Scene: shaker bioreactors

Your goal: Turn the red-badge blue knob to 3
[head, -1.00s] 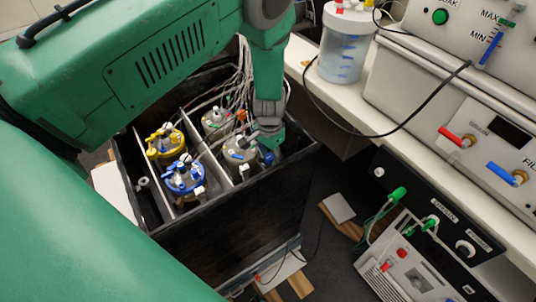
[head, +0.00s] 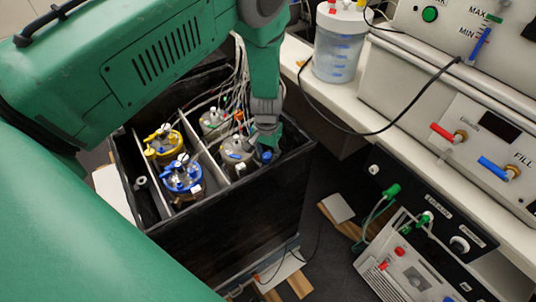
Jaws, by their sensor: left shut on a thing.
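My left gripper (head: 264,141) reaches down into the dark box (head: 225,205), at the vessels in its right-hand compartment. It is shut on a small blue knob (head: 267,156), which shows just below its fingertips, beside the near grey-lidded vessel (head: 235,155). The fingers partly cover the knob. I cannot make out a red badge or the numbers of a scale on it. My right gripper is not in view.
A yellow-topped vessel (head: 163,143) and a blue-topped vessel (head: 183,176) stand in the left part of the box, with tubes running up behind. A bench (head: 388,132) with a clear container (head: 340,48) and control panels (head: 487,150) lies to the right.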

